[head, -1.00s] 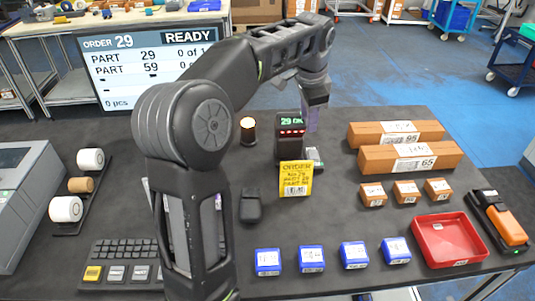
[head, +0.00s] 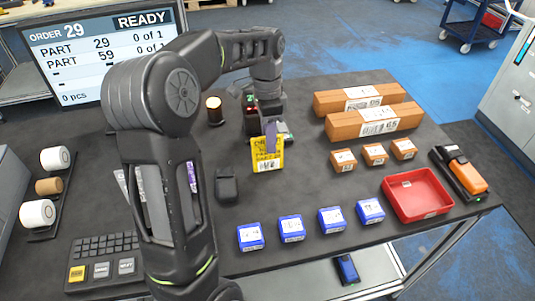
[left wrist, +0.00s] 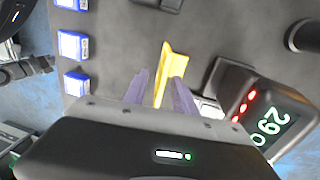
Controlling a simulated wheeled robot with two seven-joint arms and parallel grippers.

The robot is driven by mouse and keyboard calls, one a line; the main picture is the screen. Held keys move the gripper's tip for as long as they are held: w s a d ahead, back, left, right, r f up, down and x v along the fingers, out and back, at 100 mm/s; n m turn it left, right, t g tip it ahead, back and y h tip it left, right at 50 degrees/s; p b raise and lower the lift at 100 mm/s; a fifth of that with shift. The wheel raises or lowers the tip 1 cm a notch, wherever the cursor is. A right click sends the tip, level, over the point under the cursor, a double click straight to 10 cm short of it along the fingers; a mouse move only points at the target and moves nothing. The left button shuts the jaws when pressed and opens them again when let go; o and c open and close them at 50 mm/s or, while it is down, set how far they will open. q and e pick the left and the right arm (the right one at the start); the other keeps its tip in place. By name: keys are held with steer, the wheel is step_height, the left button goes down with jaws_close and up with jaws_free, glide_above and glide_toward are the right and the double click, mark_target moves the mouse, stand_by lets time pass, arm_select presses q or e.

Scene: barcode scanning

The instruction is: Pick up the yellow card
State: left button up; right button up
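The yellow card (head: 266,158) stands upright and slightly tilted back on the dark table, in front of the small scanner with the green digits (head: 251,112). My left gripper (head: 270,137) is directly above and partly in front of the card's top, pointing down. In the left wrist view, the two purple fingers of my left gripper (left wrist: 159,90) are spread apart, with the yellow card (left wrist: 174,62) seen edge-on between them, nearer the right finger. Whether a finger touches it I cannot tell. My right gripper is not in view.
A black mouse (head: 227,186) lies front-left of the card. Several blue boxes (head: 291,229) line the front. A red tray (head: 416,194), small brown boxes (head: 374,153) and two long cartons (head: 362,97) stand to the right. A lamp (head: 214,110) is left of the scanner.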

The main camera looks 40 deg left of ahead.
mark_target(267, 158)
arm_select(q)
steer(key=f, duration=0.2)
steer(key=f+p, duration=0.1)
steer(key=f, duration=0.1)
steer(key=shift+s, duration=0.35)
steer(key=shift+f, duration=0.6)
steer(key=shift+f, duration=0.25)
stand_by(0.3)
steer(key=shift+c, duration=0.3)
jaws_close()
stand_by(0.4)
